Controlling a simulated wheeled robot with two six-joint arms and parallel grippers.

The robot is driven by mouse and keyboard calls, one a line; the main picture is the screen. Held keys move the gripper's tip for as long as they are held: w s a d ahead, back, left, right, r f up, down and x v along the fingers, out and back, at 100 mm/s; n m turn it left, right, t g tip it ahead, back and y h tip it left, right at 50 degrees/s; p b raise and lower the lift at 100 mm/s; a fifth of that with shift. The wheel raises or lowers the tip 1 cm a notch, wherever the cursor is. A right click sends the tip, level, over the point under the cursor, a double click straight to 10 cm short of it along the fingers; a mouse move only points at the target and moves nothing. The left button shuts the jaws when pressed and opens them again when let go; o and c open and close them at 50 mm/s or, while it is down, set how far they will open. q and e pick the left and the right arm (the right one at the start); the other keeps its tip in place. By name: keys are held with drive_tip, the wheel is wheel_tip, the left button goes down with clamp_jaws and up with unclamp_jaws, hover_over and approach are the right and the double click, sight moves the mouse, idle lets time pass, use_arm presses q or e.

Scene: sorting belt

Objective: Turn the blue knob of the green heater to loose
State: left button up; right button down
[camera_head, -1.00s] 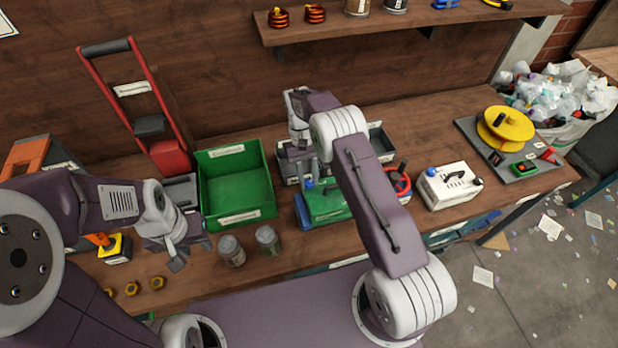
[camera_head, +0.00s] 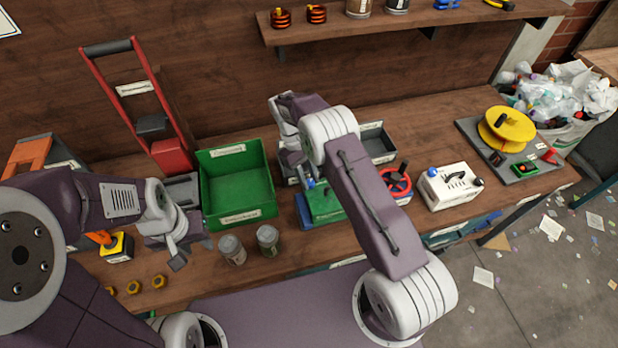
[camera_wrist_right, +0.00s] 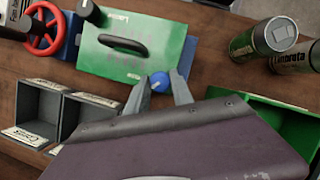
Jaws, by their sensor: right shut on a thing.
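The green heater (camera_head: 322,203) stands on the bench, partly hidden behind my right arm in the head view. Its green top (camera_wrist_right: 128,62) with a black handle shows in the right wrist view. The blue knob (camera_wrist_right: 158,81) sits at the heater's edge, between the fingers of my right gripper (camera_wrist_right: 162,83), which is shut on it. In the head view the knob (camera_head: 310,183) is a small blue spot beside the right gripper. My left gripper (camera_head: 176,254) hangs over the bench left of two jars, away from the heater; its opening cannot be made out.
A green bin (camera_head: 236,182) stands left of the heater, with two jars (camera_head: 267,240) in front. Grey bins (camera_head: 376,142) are behind it. A red wheel (camera_head: 396,182) and a white box with a handle (camera_head: 450,187) stand to the right.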

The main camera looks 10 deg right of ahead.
drive_tip(key=shift+w+r, duration=0.1)
drive_tip(key=shift+w, duration=0.05)
drive_tip(key=c, duration=1.1)
unclamp_jaws()
drive_tip(key=shift+a, duration=0.1)
drive_tip(key=shift+r, duration=0.15)
drive_tip(key=v, duration=0.8)
drive_tip(key=shift+w+r, duration=0.15)
drive_tip(key=shift+r, duration=0.15)
